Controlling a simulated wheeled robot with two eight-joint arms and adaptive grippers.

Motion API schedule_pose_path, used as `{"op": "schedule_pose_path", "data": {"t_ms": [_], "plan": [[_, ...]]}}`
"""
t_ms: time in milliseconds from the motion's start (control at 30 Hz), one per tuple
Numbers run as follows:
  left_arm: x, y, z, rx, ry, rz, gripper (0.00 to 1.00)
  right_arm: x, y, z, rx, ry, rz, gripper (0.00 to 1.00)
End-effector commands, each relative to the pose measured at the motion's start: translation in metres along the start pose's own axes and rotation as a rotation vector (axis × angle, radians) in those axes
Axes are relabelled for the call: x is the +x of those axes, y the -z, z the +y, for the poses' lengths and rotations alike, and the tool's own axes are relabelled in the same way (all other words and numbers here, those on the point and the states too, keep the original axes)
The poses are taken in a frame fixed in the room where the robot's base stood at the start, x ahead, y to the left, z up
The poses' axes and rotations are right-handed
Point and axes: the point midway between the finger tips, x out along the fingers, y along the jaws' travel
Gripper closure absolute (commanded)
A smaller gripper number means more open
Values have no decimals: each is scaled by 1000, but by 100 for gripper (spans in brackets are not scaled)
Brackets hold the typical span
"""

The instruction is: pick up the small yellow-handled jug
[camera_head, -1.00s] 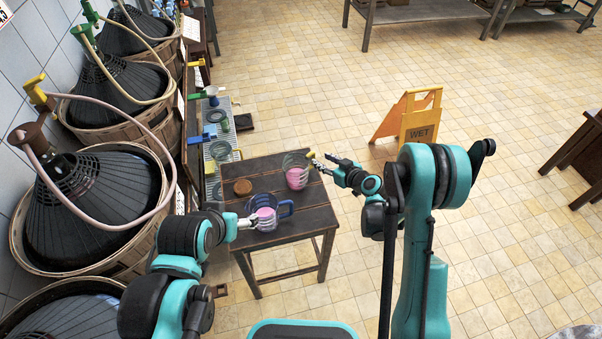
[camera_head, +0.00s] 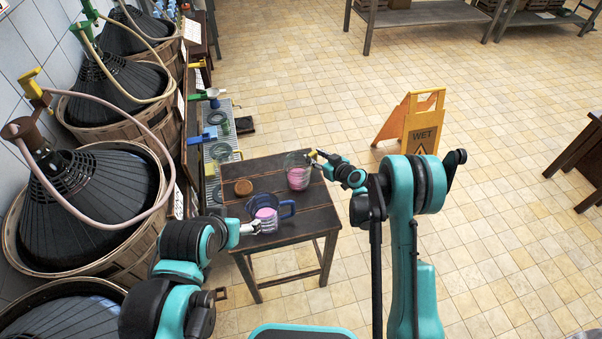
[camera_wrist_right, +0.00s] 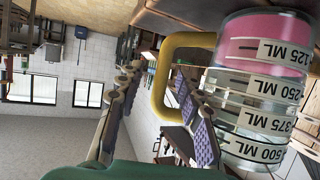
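The small yellow-handled jug (camera_head: 298,179), clear with pink liquid, stands on the dark wooden table near its far right corner. In the right wrist view the clear jug (camera_wrist_right: 257,92) has printed ML labels, which appear upside down. Its yellow handle (camera_wrist_right: 161,85) lies between the spread fingers of my right gripper (camera_wrist_right: 152,120). One finger is at the handle's loop; contact cannot be told. In the head view my right gripper (camera_head: 319,158) is at the handle. My left gripper (camera_head: 253,227) is beside a blue-handled jug (camera_head: 267,219) with pink liquid; its fingers are too small to read.
A round brown lid-like piece (camera_head: 243,187) lies on the wooden table (camera_head: 300,228). Basketed demijohns (camera_head: 85,205) with hoses line the left wall. A yellow WET sign (camera_head: 420,122) stands beyond the table. Open tiled floor lies to the right.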

Motion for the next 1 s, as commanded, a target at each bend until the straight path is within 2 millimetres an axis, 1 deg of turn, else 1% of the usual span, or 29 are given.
{"op": "schedule_pose_path", "data": {"t_ms": [33, 67, 100, 167, 200, 700, 867, 1000], "plan": [[0, 0, 0, 0, 0, 0, 23, 0, 0, 0, 0, 0, 0, 63], [0, 0, 0, 0, 0, 0, 23, 0, 0, 0, 0, 0, 0, 71], [0, 0, 0, 0, 0, 0, 23, 0, 0, 0, 0, 0, 0, 82], [0, 0, 0, 0, 0, 0, 23, 0, 0, 0, 0, 0, 0, 98], [0, 0, 0, 0, 0, 0, 23, 0, 0, 0, 0, 0, 0, 100], [-1, 1, 0, 0, 0, 0, 23, -1, 2, 0, 1, 0, 0, 100], [-4, 3, 0, 0, 0, 0, 23, -4, 8, 0, 1, 0, 1, 100], [-9, 6, 0, 0, 0, 0, 23, -8, 18, 0, 1, 0, 1, 100]]}}
